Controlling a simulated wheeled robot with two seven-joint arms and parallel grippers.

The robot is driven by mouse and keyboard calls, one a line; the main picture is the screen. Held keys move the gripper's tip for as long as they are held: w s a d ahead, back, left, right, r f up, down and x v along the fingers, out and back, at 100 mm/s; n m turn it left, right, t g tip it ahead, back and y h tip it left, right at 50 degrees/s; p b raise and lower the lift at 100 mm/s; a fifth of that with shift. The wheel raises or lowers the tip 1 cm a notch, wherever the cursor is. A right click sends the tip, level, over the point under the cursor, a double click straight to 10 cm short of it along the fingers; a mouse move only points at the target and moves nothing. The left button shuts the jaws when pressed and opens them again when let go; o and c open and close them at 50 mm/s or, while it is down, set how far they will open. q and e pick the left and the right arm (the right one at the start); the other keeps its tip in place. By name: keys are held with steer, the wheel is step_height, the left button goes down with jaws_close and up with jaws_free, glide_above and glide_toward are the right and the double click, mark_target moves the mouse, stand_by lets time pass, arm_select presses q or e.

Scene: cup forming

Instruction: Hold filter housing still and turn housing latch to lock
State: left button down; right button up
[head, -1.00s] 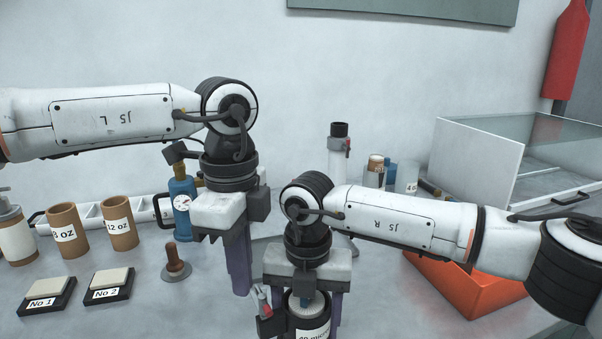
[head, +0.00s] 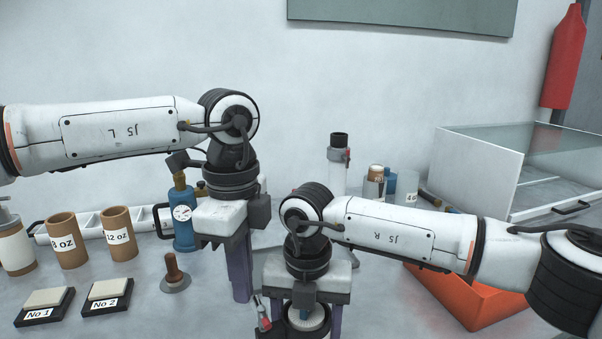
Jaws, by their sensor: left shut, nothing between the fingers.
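The filter housing (head: 307,321), with a dark collar and pale ridged top, stands at the bottom edge of the head view, its lower part cut off. A small grey and red lever, apparently the housing latch (head: 264,314), is on its left side. My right gripper (head: 308,318) is directly over the housing, with one purple finger on each side; its fingertips are out of view, so I cannot tell whether they touch it. My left gripper (head: 239,278) is shut and empty, pointing down to the left of the housing and apart from it.
A blue bottle with a gauge (head: 183,218) is just left of my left gripper. A tamper (head: 175,274), two pads (head: 107,291), and brown cups (head: 118,233) are further left. An orange bin (head: 470,300) is under my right arm. A pale cylinder (head: 338,175) stands behind.

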arm_select(q)
step_height(320, 180, up, 6)
steer(key=shift+a, duration=0.15)
stand_by(0.5)
steer(key=s+a+f, duration=0.1)
steer(key=s+f, duration=0.2)
steer(key=f, duration=0.3)
stand_by(0.6)
steer(key=shift+d, duration=0.6)
stand_by(0.9)
steer(key=shift+w, duration=0.3)
